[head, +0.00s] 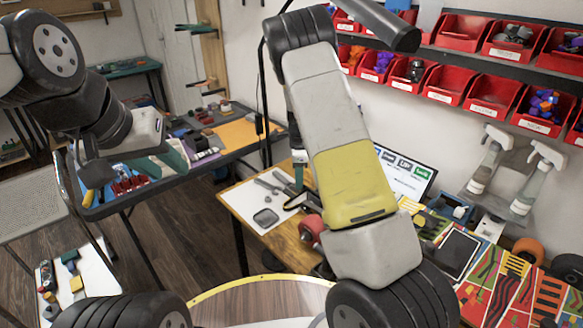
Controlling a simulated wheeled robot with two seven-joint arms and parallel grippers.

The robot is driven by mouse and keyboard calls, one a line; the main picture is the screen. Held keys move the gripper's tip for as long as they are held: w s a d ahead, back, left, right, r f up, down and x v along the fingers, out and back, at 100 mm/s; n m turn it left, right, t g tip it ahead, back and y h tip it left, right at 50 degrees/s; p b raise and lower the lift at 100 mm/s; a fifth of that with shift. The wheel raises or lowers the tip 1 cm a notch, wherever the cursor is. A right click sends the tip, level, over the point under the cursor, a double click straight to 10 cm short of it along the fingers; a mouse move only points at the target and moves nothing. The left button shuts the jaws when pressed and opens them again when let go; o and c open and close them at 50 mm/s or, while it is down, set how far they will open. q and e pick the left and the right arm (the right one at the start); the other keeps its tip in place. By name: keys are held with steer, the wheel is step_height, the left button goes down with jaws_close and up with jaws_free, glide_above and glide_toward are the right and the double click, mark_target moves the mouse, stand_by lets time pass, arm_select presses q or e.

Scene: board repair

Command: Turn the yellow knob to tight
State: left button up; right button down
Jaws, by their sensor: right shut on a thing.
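I cannot make out the yellow knob; my own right arm, with its broad yellow band, covers the middle of the head view. My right gripper (299,178) shows only in part, as a narrow strip at the left edge of that arm, above the wooden workbench (262,237). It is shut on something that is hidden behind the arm. My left gripper (95,180) hangs at the left, in front of the dark side table, far from the workbench. Its fingers are too dark and small to tell whether they are open.
A white mat (243,204) with hand tools lies on the workbench. A red round part (312,228) is beside my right arm. A screen (404,176), spray bottles (537,180) and red bins (495,92) are at the right. Cluttered side table (110,208) stands left; floor between is clear.

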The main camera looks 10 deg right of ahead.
steer(key=shift+n, duration=0.3)
steer(key=c, duration=1.2)
jaws_free()
steer(key=shift+r, duration=3.95)
